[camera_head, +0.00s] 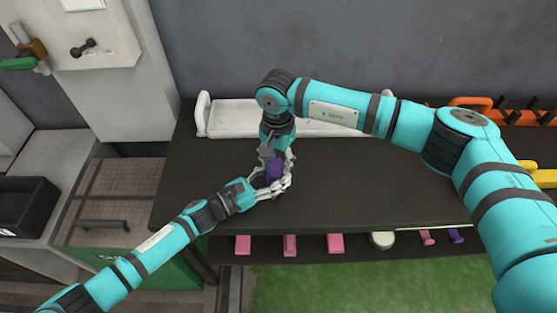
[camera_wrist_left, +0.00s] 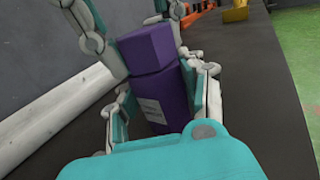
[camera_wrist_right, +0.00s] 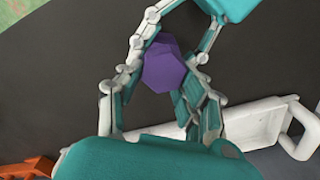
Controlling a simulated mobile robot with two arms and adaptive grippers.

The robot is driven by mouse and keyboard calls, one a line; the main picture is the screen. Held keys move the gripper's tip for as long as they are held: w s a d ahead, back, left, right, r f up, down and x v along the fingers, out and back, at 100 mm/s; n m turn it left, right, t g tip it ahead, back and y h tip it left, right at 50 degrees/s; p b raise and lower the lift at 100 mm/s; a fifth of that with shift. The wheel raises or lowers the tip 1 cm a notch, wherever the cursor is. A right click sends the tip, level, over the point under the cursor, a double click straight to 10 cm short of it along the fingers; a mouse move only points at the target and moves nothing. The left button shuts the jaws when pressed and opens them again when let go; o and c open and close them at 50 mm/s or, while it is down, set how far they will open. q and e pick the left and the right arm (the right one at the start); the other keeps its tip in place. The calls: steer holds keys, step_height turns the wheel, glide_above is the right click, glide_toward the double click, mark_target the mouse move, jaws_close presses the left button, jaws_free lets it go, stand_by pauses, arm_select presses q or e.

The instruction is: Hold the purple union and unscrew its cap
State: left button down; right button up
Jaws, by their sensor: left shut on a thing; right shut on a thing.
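The purple union (camera_head: 274,168) stands upright above or on the dark table, between my two grippers. In the left wrist view its labelled body (camera_wrist_left: 163,102) is below and its angular cap (camera_wrist_left: 147,46) sits on top, with a seam between them. My left gripper (camera_head: 272,184) comes in from the side and is shut on the body. My right gripper (camera_head: 276,156) reaches down from above and is shut at the cap. The right wrist view shows the cap's six-sided top (camera_wrist_right: 164,66) between the fingers. Fingers hide parts of the union.
A white tray (camera_head: 230,118) with raised handles lies along the table's back, behind the grippers. Orange racks (camera_head: 520,117) and a yellow item (camera_head: 543,178) are at the far right. Pink blocks (camera_head: 290,245) sit below the front edge.

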steer(key=shift+a+n, duration=0.1)
steer(key=shift+n, duration=0.8)
steer(key=n, duration=0.5)
steer(key=shift+w+a+n, duration=0.1)
steer(key=shift+a+n, duration=0.15)
steer(key=shift+n, duration=0.05)
steer(key=n, duration=0.6)
steer(key=shift+a, duration=0.25)
steer(key=o, duration=1.3)
steer(key=shift+o, duration=0.3)
